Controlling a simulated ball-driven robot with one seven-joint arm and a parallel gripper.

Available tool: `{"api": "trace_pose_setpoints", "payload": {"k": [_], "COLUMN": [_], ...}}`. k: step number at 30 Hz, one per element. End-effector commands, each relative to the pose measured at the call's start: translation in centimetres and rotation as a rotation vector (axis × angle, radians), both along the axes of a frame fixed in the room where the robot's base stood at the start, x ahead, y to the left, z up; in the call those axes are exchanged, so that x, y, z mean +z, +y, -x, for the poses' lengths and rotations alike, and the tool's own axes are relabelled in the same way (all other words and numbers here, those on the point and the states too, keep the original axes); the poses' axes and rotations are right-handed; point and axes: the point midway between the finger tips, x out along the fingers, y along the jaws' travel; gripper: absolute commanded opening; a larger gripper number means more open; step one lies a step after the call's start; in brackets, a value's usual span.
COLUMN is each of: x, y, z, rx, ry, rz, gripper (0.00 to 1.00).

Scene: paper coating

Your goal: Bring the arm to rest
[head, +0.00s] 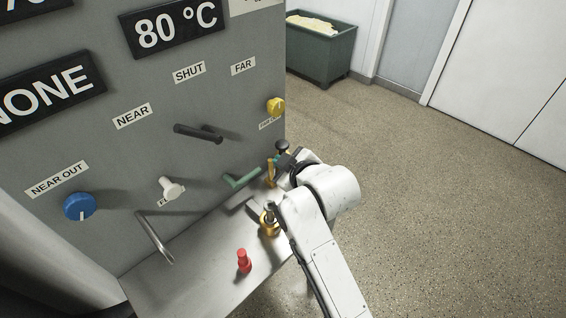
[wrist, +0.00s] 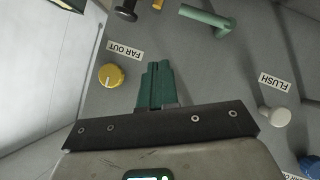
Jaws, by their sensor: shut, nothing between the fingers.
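My gripper shows in the wrist view (wrist: 157,68) with its green fingers together and nothing between them. In the head view my white arm reaches up from the lower right, and its wrist is bent beside the right end of the grey machine panel (head: 225,90). The fingers are hard to make out there. In the wrist view the fingers point toward the panel, between the yellow FAR OUT knob (wrist: 111,76) and the white FLUSH knob (wrist: 274,115). I cannot tell how far the fingertips are from the panel.
The panel carries a black lever (head: 198,133), a green handle (head: 241,181), a blue knob (head: 79,206) and a metal bar (head: 155,238). A red peg (head: 244,261) and a brass fitting (head: 268,224) stand on the ledge (head: 190,285). Open floor (head: 440,200) lies right; a green bin (head: 322,50) stands behind.

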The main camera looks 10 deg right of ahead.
Motion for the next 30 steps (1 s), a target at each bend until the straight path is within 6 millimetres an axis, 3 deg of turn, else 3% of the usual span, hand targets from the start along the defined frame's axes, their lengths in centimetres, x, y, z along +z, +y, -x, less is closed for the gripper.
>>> {"api": "trace_pose_setpoints", "payload": {"k": [20,23,25,30], "x": [-0.3,-2.3,-4.5,-10.4], "y": [-0.5,-2.0,-3.8,-9.0], "z": [0.6,2.5,4.8,13.3], "rx": [-0.010,-0.049,-0.101,-0.281], "ry": [0.015,0.082,0.164,0.413], "rz": [-0.005,-0.024,-0.046,-0.111], "gripper": [0.00,0.00,0.00,0.00]}}
